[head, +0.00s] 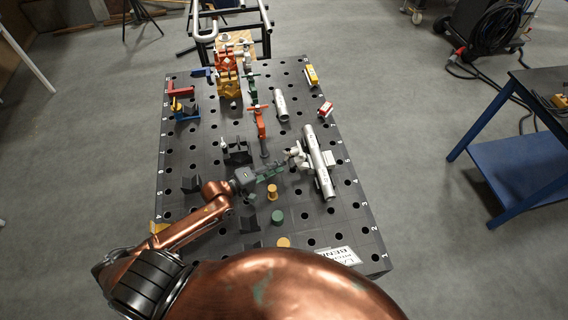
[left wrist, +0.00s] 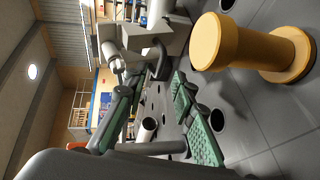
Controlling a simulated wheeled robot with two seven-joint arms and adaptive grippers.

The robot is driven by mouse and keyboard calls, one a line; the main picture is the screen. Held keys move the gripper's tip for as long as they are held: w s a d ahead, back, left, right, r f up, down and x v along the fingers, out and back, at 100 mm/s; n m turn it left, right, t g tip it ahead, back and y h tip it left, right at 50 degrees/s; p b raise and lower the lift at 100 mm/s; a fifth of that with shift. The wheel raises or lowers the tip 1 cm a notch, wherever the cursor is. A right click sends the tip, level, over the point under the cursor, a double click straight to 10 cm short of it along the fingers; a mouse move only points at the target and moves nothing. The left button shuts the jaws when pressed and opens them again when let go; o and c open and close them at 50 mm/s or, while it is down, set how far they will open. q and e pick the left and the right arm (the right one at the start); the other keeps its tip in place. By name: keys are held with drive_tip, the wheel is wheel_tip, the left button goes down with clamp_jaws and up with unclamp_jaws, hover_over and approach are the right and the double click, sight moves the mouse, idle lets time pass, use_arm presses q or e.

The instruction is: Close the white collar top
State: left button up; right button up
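A white collar (head: 299,158) sits at the long silver tube (head: 322,175) on the right of the perforated table. Its pale parts show on the tube's left side, and a pale block (head: 329,157) shows on its right. I cannot make out how far its top stands open. In the left wrist view, a pale block (left wrist: 165,35) with a round knob lies beyond my fingertips. My left gripper (head: 281,168) has green-padded fingers and points at the collar from the left, just short of it. Its fingers (left wrist: 162,78) are apart with nothing between them. My right gripper is out of view.
A yellow spool-shaped peg (head: 272,192) stands close to my left gripper and looms large in the left wrist view (left wrist: 238,45). A green cylinder (head: 277,217) and dark angle blocks (head: 237,152) stand nearby. An orange clamp (head: 259,122) stands farther back.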

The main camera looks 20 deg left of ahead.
use_arm(q)
drive_tip(key=shift+x, duration=2)
drive_tip(key=shift+c, duration=0.3)
clamp_jaws()
